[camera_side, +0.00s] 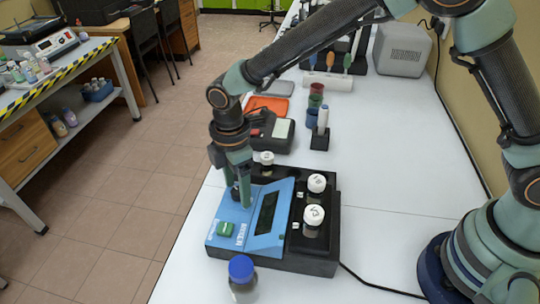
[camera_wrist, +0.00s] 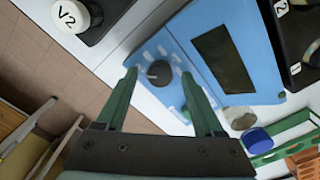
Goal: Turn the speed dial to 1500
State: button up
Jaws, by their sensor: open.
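The speed dial (camera_wrist: 159,73) is a round dark knob on the blue control panel of the device (camera_side: 225,212). In the wrist view it lies between the tips of my two green fingers. My gripper (camera_wrist: 160,76) is open, with a finger on each side of the dial; I cannot tell whether either touches it. In the side view my gripper (camera_side: 241,198) points down at the panel's left part and hides the dial. The dark display (camera_side: 266,212) is to its right and shows no readable number. I cannot read the dial's setting.
A green switch (camera_side: 226,229) is on the panel near the front. White-capped vials (camera_side: 316,183) stand on the device's black right part. A blue-capped bottle (camera_side: 241,268) stands just in front. A white-capped V2 vial (camera_wrist: 70,15) is close to my gripper's left in the wrist view.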

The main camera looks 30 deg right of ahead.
jog(key=shift+f, duration=0.15)
grip_shut()
